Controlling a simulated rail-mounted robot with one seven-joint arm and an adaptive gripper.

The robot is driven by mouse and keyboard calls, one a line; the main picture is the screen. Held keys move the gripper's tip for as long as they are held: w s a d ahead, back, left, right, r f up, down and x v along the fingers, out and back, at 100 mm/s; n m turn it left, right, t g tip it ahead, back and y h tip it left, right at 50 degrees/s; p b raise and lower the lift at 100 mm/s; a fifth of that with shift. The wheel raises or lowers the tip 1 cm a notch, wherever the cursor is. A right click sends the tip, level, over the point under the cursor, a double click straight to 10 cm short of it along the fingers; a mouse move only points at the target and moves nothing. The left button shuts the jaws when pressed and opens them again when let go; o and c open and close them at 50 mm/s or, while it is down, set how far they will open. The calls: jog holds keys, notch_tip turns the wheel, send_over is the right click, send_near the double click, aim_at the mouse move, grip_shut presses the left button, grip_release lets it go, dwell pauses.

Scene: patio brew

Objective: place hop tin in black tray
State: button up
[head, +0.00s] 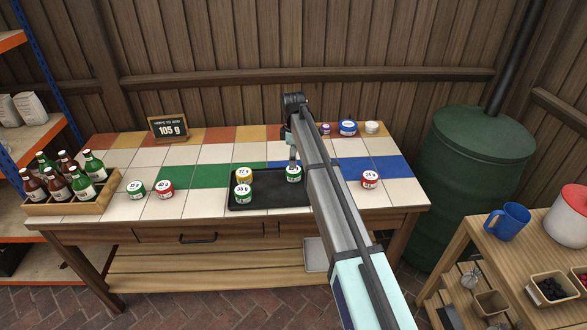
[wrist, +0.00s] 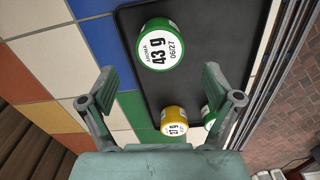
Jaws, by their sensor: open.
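The black tray (head: 268,203) lies on the tiled tabletop, and its dark floor also shows in the wrist view (wrist: 200,75). A green tin marked 43 g (wrist: 160,44) sits in it near its right end, seen in the head view (head: 293,175). A yellow tin (head: 245,176) and a green tin marked 35 g (head: 243,191) stand at the tray's left end. In the wrist view the yellow tin (wrist: 173,120) is clear and the other green tin is partly hidden by a finger. My gripper (wrist: 158,75) is open and empty, just by the 43 g tin.
A green tin (head: 136,188) and a red tin (head: 165,189) stand left of the tray; another red tin (head: 370,179) stands right. Several tins, including a blue one (head: 347,127), line the back. A sign (head: 169,128) reads 105 g. A bottle crate (head: 70,196) fills the left end.

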notch_tip(320, 180, up, 6)
jog(key=shift+f+b, duration=0.1)
jog(key=shift+b, duration=0.25)
